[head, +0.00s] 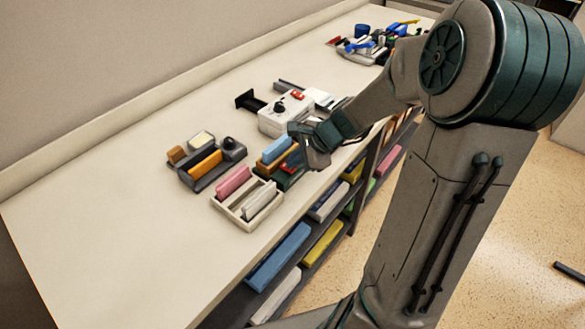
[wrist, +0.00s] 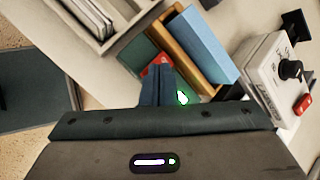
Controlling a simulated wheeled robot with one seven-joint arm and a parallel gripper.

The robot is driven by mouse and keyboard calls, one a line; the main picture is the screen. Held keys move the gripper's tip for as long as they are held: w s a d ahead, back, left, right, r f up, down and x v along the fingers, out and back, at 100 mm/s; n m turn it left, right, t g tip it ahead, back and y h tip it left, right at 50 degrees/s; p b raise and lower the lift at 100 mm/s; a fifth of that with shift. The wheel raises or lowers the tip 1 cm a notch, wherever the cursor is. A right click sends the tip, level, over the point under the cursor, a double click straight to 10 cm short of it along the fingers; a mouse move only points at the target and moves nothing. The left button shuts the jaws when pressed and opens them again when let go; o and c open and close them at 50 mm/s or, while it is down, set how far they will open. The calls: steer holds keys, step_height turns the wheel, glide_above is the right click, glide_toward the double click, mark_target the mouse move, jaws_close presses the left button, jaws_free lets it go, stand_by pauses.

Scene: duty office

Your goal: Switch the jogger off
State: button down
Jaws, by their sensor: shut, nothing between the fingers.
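A dark green-based unit (wrist: 138,52) carries an orange-brown upright and a blue block (wrist: 205,45). It looks like the jogger, though I cannot read a label. A red part (wrist: 152,72) shows on it beside my fingers, and a bright green light (wrist: 183,97) glows just right of them. In the head view the blue block (head: 277,150) shows left of my gripper (head: 301,156). My gripper's fingers (wrist: 157,72) are shut and empty, right at the red part. They hide some of it, and I cannot tell whether they touch it.
A white box (head: 283,117) with a black knob and red switch stands close behind; it is at right in the wrist view (wrist: 262,72). A cream tray (head: 237,211) of pads and a dark tray (head: 213,174) stand left. The counter's near-left part is clear.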

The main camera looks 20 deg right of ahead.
steer(key=shift+f, duration=0.3)
steer(key=shift+r, duration=0.1)
stand_by(0.3)
steer(key=shift+r+p, duration=0.5)
steer(key=shift+r, duration=0.25)
steer(key=shift+w, duration=0.1)
steer(key=r+p, duration=0.4)
steer(key=r, duration=0.1)
steer(key=shift+w+a, duration=0.3)
steer(key=shift+f, duration=0.1)
steer(key=s+r+n+h, duration=0.2)
steer(key=s+r+n, duration=0.2)
steer(key=s+n, duration=0.5)
steer(key=s+r+n+g+h, duration=0.1)
steer(key=s+r+n+h, duration=0.2)
steer(key=s+r+n, duration=0.2)
steer(key=s+n, duration=0.3)
steer(key=s, duration=0.3)
steer(key=shift+s+a+r+n+h, duration=0.2)
steer(key=shift+s+a+n+h, duration=0.1)
steer(key=shift+s+n, duration=0.1)
